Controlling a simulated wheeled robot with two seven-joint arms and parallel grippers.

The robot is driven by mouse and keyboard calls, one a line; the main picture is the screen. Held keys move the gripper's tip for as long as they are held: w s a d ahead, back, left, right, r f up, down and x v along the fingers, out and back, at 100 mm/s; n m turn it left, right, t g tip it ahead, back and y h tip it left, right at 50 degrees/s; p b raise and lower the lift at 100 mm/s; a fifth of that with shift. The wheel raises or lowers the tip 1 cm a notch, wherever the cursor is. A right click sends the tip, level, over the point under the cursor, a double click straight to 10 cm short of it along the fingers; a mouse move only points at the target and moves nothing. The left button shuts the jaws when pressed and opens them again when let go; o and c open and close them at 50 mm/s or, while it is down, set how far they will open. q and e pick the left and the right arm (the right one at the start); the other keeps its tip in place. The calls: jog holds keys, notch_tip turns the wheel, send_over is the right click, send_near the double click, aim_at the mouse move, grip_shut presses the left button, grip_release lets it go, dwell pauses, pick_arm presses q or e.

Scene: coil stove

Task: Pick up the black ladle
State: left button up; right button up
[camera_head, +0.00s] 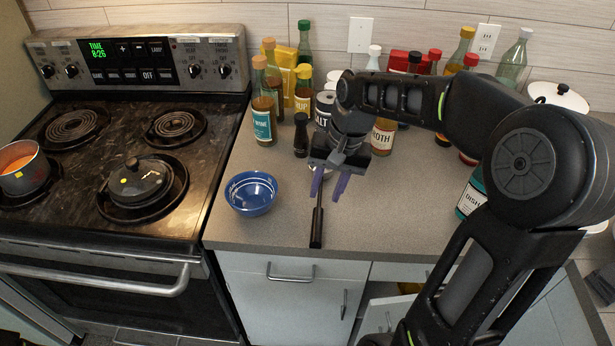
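The black ladle (316,228) lies on the grey countertop, its handle pointing toward the front edge and reaching close to it. Its far end is hidden behind my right gripper. My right gripper (327,190) is above the upper part of the ladle, fingers pointing down. Its two purple fingertips are apart, one on each side of the thin shaft. I cannot tell how far above the ladle they are. My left gripper is not in the picture.
A blue bowl (251,193) stands left of the ladle. Several bottles and jars crowd the counter's back, with a dark shaker (301,135) near the gripper. The stove (90,215) at left holds a lidded pan (139,182) and an orange-filled pot (22,168).

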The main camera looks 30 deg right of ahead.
aim_at(319, 211)
jog(key=shift+w+a+f, duration=0.1)
jog(key=shift+f, duration=1.05)
jog(key=shift+a+f+p, duration=0.1)
jog(key=shift+f+p, duration=0.35)
jog(key=shift+p, duration=0.05)
jog(key=f, duration=0.3)
jog(key=f+p, duration=0.1)
jog(key=shift+w+a+f, duration=0.15)
jog(key=shift+w+a, duration=0.1)
jog(key=shift+w, duration=0.05)
grip_shut()
